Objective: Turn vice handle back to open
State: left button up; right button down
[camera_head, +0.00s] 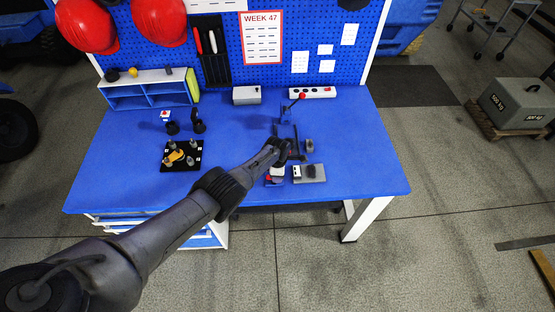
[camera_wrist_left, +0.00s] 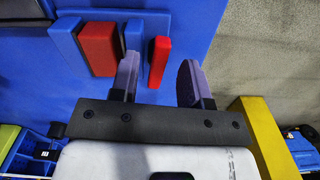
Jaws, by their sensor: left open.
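In the left wrist view, a blue vice (camera_wrist_left: 68,45) holds a red block (camera_wrist_left: 98,48) between its blue plates. A red bar (camera_wrist_left: 158,60), which looks like the vice handle, stands beside the vice. My left gripper (camera_wrist_left: 160,72) is open, with one dark finger on each side of the red bar; the bar is nearer the left finger. In the head view, the left arm reaches over the blue workbench (camera_head: 120,180) toward its front, and the wrist hides much of the vice. My right gripper is in neither view.
A grey plate with a dark part (camera_head: 311,173) lies right of the gripper. A black board with pegs (camera_head: 181,156) lies to the left. The bench's right end is clear.

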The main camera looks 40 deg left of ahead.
pick_arm(q)
notch_tip(320, 180, up, 12)
jog(key=p, duration=0.7)
jog(key=shift+r, duration=0.2)
